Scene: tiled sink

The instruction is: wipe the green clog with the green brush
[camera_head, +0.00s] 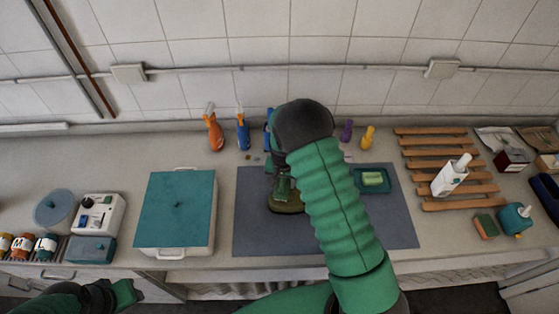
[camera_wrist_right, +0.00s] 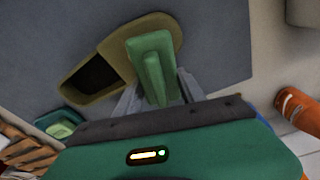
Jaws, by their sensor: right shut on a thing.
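The olive-green clog (camera_head: 287,208) lies on the grey mat, partly hidden by my right arm in the head view. In the right wrist view the clog (camera_wrist_right: 80,84) shows its dark opening. My right gripper (camera_wrist_right: 158,94) is shut on the green brush (camera_wrist_right: 152,58), which overlaps the clog's closed end in that view. Whether the brush touches the clog I cannot tell. In the head view my right gripper (camera_head: 282,186) is just above the clog, partly behind my arm. My left gripper (camera_head: 126,293) is low at the left, away from the counter items; its jaws are unclear.
The grey mat (camera_head: 394,232) is mostly clear around the clog. A teal tray (camera_head: 388,189) with a pale green bar sits right of my arm. A teal-lidded box (camera_head: 176,205) stands left. Spray bottles (camera_head: 214,132) stand behind; a wooden rack (camera_head: 430,141) is at right.

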